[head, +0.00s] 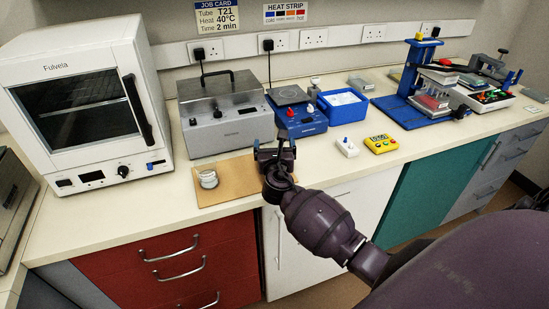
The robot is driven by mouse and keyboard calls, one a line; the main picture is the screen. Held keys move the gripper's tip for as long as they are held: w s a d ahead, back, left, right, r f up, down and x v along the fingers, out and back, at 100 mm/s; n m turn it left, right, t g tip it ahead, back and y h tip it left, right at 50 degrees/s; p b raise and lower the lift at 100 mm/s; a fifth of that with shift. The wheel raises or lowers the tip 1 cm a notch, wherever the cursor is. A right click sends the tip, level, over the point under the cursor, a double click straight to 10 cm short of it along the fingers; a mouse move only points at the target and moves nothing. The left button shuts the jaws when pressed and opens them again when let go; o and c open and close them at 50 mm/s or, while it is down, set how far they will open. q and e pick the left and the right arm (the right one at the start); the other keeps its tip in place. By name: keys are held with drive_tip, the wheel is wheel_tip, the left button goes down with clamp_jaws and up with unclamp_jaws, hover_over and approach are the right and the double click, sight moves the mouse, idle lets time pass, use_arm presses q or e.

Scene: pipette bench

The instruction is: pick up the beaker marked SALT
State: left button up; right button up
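A small clear glass beaker (208,179) with whitish contents stands upright on the left part of a tan board (235,182) near the bench's front edge. It is the only beaker I can make out on the board; any SALT marking is too small to read. My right gripper (274,149) is above the right end of the board, to the right of the beaker and apart from it. Its fingers look spread, with nothing visible between them. My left gripper is not in view.
A white oven (89,100) stands at the left, and a grey lidded bath (225,115) stands behind the board. A blue hotplate (297,117), blue tub (342,106), white switch box (347,147) and yellow timer (381,144) are to the right. The bench left of the board is clear.

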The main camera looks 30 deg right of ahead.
drive_tip(key=c, duration=1)
